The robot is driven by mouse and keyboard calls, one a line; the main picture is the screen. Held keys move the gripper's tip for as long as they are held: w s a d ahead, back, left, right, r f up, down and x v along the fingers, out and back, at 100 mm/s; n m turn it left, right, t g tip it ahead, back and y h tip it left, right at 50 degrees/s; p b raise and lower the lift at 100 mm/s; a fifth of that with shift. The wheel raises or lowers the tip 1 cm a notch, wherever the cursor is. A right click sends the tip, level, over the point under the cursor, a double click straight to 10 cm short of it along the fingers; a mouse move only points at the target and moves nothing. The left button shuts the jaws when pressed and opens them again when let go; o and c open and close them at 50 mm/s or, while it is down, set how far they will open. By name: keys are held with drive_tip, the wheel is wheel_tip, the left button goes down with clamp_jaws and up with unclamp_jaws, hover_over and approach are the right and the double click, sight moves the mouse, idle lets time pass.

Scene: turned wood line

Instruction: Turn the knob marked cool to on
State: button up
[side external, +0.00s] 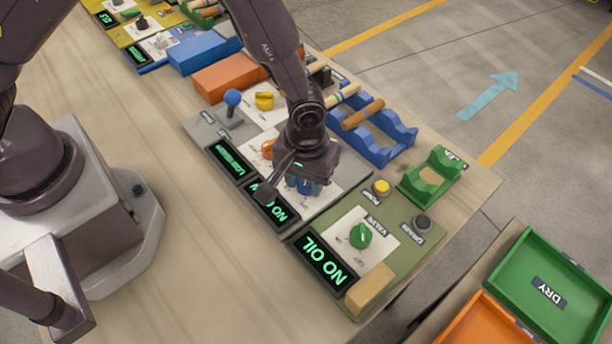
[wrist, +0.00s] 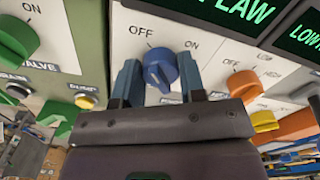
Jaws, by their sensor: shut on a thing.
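The blue knob (wrist: 158,70) is in the middle of the wrist view, on a white plate between the printed words OFF on its left and ON on its right. A small pale mark shows on its face, but I cannot tell which word it points to. No "cool" label is readable; the area below the knob is hidden by my gripper. My gripper (wrist: 161,82) has one blue-grey finger on each side of the knob and is shut on it. In the side external view my gripper (side external: 303,185) is lowered over that panel and mostly hides the knob.
A green knob (side external: 361,236) with a NO OIL display (side external: 325,262) is on the neighbouring panel. An orange knob (wrist: 243,88) sits close to the right in the wrist view. A blue rack (side external: 380,145) and a green cradle (side external: 430,178) stand behind.

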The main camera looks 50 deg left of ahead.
drive_tip(key=m, duration=0.8)
drive_tip(key=shift+a+m, duration=0.1)
drive_tip(key=shift+m, duration=0.3)
drive_tip(key=m, duration=0.4)
drive_tip(key=shift+m, duration=1.9)
drive_tip(key=o, duration=0.9)
wheel_tip(320, 180, up, 13)
drive_tip(key=shift+r, duration=0.1)
drive_tip(key=shift+a, duration=0.1)
